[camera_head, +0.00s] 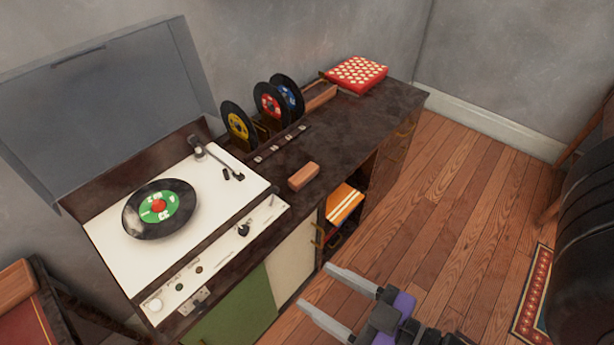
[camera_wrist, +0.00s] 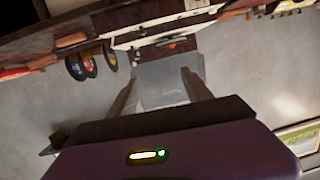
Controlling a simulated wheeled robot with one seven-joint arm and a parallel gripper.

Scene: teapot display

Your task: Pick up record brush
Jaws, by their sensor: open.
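The record brush appears to be the small reddish-brown block (camera_head: 303,176) lying on the dark cabinet top (camera_head: 350,135), just right of the record player (camera_head: 180,215). My gripper (camera_head: 325,288) is open and empty in the head view, in front of the cabinet and below the block in the picture, well apart from it. In the wrist view the fingers of my gripper (camera_wrist: 156,85) are spread with nothing between them.
The player's lid (camera_head: 110,95) stands open, with a green-labelled record (camera_head: 160,208) on the platter. Upright records (camera_head: 270,103) stand in a rack behind the block. A red patterned box (camera_head: 356,73) sits at the far end. A dark rounded object (camera_head: 585,245) stands at right.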

